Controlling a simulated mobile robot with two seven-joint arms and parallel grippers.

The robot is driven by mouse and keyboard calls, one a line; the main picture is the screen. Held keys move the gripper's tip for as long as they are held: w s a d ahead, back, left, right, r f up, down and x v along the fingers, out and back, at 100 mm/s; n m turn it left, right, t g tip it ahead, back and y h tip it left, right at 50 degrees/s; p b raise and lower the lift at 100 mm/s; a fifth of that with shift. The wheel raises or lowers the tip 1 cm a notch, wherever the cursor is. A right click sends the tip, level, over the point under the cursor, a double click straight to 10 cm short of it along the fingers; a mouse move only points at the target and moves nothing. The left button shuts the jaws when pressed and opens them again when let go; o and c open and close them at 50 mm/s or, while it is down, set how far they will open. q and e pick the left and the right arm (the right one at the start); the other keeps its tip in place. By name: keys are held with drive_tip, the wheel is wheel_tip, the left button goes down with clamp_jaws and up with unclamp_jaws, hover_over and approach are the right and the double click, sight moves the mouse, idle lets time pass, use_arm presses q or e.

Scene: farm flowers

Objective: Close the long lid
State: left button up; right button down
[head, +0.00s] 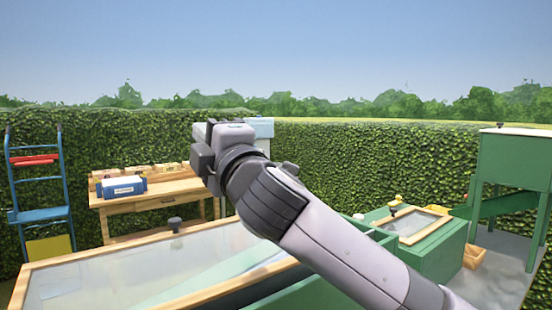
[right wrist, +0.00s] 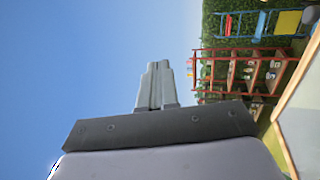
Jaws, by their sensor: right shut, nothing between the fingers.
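The long lid (head: 100,272) is a clear pane in a pale wooden frame with a dark knob (head: 174,224) on its far edge. It fills the lower left of the head view. It seems raised at a slant over a long green box (head: 320,292), whose wall shows beyond the lid's right end and through the pane. Part of its frame also shows at the right edge of the right wrist view (right wrist: 283,150). My right gripper (head: 204,158) is above the lid, apart from it, shut and empty; its closed fingers show in the right wrist view (right wrist: 157,86). My left gripper is out of view.
A shorter green box with a framed glass lid (head: 415,224) stands to the right. A wooden table (head: 160,198) with boxes is behind, by the hedge. A blue ladder-like stand (head: 38,212) is at left, a tall green bin (head: 512,160) at right.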

drive_tip(key=w+a+f+g+h, duration=0.2)
drive_tip(key=w+a+f, duration=0.1)
drive_tip(key=w+a, duration=0.2)
drive_tip(key=shift+w+a+f+p, duration=0.2)
drive_tip(key=shift+w+p, duration=0.25)
drive_tip(key=shift+w, duration=0.85)
